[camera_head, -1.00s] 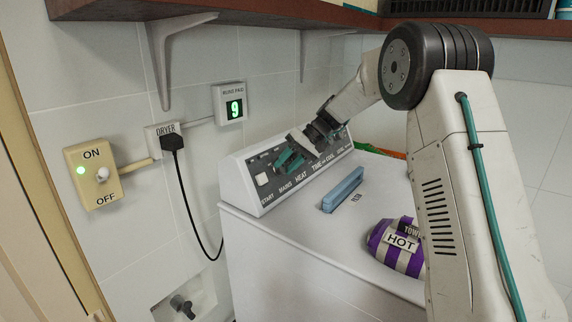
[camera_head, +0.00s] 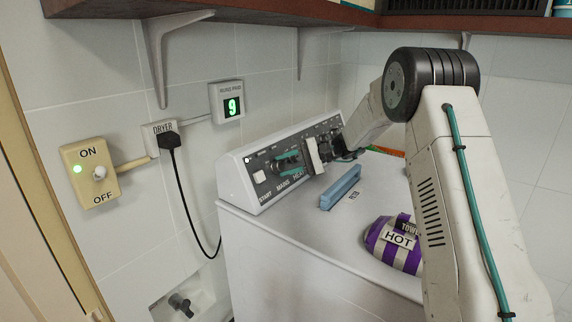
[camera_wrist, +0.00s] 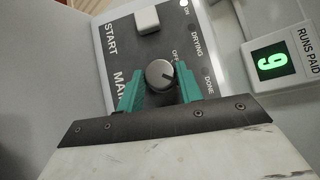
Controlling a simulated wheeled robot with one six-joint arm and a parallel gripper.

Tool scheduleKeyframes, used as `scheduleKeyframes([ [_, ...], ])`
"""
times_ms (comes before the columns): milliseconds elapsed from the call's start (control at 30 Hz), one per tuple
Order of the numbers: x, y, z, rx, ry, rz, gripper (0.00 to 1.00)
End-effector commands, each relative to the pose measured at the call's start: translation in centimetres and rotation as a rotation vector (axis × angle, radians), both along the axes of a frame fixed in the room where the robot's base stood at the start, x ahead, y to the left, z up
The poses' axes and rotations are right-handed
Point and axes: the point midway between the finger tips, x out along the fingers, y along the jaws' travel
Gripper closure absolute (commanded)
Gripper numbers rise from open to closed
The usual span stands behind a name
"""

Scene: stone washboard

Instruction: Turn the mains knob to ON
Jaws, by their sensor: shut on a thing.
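The mains knob (camera_wrist: 159,74) is a round grey knob on the dryer's slanted panel, with a dark pointer line toward the right of the wrist view. An OFF label (camera_wrist: 176,57) is printed at its upper right; the MAINS label is partly covered by a finger. My gripper (camera_wrist: 160,88) has its two teal fingers on either side of the knob and is shut on it. In the head view my gripper (camera_head: 288,160) is at the panel above the MAINS label, and the knob is mostly hidden there.
The panel also has a white START button (camera_wrist: 147,20) and indicator lights. A blue bar-shaped handle (camera_head: 342,188) and a purple striped HOT bundle (camera_head: 396,244) are on the dryer top (camera_head: 300,222). A wall switch (camera_head: 91,172) and a RUNS PAID display (camera_head: 228,103) showing 9 are left and behind.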

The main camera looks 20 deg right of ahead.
Motion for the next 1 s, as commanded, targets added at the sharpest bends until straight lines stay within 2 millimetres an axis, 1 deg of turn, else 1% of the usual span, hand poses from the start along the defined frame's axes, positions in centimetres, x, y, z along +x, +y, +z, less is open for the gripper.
scheduleKeyframes([
  [300,-0.04,-0.11,-0.15,0.077,0.056,-0.047,0.87],
  [800,-0.05,-0.10,-0.18,0.088,0.064,-0.053,0.87],
  [833,-0.06,-0.10,-0.17,0.088,0.064,-0.053,0.59],
  [900,-0.06,-0.09,-0.18,0.088,0.064,-0.053,0.43],
  [1000,-0.06,-0.04,-0.18,0.088,0.064,-0.052,0.43],
])
